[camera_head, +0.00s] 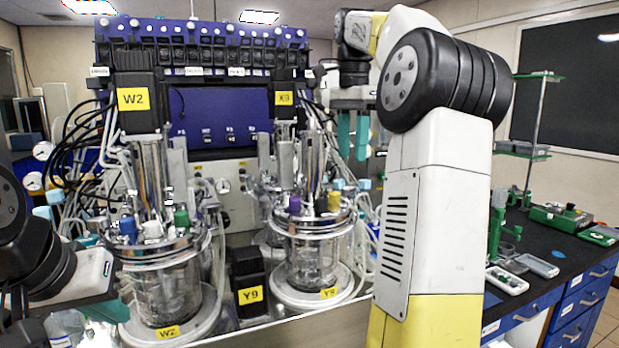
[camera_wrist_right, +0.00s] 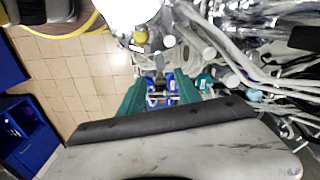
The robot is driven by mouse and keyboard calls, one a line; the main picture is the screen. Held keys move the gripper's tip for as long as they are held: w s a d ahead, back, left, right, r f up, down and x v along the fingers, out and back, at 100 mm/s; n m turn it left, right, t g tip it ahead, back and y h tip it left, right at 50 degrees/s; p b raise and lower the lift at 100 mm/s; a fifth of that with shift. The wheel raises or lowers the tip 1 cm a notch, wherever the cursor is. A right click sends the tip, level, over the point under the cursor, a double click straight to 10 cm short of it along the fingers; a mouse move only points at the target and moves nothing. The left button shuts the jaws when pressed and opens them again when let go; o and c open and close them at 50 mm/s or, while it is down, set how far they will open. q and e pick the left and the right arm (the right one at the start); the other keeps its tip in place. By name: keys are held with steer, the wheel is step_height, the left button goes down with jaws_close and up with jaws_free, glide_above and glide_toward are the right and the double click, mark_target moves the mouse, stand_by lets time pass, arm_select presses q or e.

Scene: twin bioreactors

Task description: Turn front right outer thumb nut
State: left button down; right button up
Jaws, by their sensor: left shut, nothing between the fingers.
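Small fittings ring the right lid (camera_head: 312,215); I cannot tell which is the front right outer thumb nut. My right gripper (camera_head: 352,158) has teal fingers pointing down, apart and empty, behind and right of the right vessel's lid. In the right wrist view its fingers (camera_wrist_right: 166,92) are spread, with tubes and fittings beyond. My left gripper (camera_head: 108,310) is low at the left vessel's side, partly hidden, shut and empty.
A black box labelled Y9 (camera_head: 249,285) stands between the vessels. Hoses and cables (camera_head: 90,160) crowd the left and right sides. A dark bench (camera_head: 550,240) with green equipment is at the right.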

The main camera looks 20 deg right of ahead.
mark_target(350, 187)
steer(key=shift+f, duration=3.8)
jaws_close()
